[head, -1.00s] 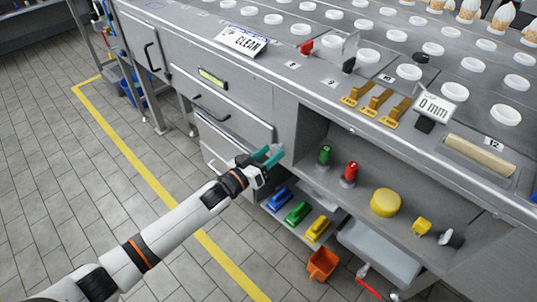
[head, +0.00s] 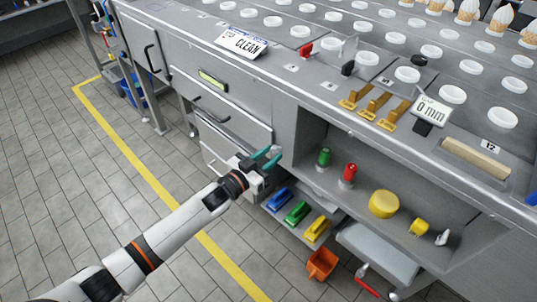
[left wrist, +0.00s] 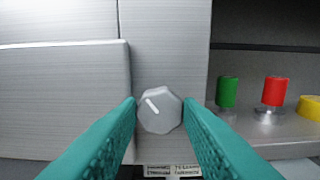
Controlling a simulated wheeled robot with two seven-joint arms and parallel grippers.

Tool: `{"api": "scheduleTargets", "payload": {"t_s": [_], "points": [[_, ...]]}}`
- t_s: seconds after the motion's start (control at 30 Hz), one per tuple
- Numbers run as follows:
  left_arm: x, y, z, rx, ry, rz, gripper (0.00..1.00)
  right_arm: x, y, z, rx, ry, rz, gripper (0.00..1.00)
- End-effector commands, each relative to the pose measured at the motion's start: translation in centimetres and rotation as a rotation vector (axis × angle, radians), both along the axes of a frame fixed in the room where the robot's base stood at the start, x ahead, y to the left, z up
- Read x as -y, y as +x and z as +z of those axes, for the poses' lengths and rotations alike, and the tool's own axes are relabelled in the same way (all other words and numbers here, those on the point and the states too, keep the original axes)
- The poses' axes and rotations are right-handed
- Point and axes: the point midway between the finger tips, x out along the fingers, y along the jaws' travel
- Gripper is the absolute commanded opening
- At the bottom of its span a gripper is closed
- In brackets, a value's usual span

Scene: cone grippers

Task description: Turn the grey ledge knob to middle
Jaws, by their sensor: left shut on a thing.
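The grey ledge knob (left wrist: 159,110) is a faceted dial on a metal front panel, seen in the left wrist view. Its white pointer line slants to the upper left. The teal fingers of my left gripper (left wrist: 160,118) are on either side of the knob and shut on it. In the head view my left gripper (head: 268,157) is at the cabinet front, left of the open shelf; I cannot make out the knob there. Small white labels (left wrist: 172,170) sit below the knob, too small to read. My right gripper is not in view.
Right of the gripper, a shelf holds a green knob (head: 324,157), a red knob (head: 349,173) and a yellow round thing (head: 384,204). Blue, green and yellow handled things (head: 297,212) lie below. A drawer front (head: 222,120) stands to the left. An orange bin (head: 321,264) is lower down.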

Motion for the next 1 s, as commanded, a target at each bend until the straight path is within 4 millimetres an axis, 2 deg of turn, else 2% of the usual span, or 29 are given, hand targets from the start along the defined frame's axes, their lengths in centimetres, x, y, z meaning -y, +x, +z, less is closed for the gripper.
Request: {"api": "scheduleTargets", "payload": {"t_s": [0.5, 1.0], "points": [[0.1, -0.1, 0.0, 0.297, 0.345, 0.000, 0.10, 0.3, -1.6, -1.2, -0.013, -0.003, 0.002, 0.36], [0.1, -0.1, -0.1, 0.428, 0.499, 0.000, 0.10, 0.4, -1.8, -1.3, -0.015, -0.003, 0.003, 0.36]]}}
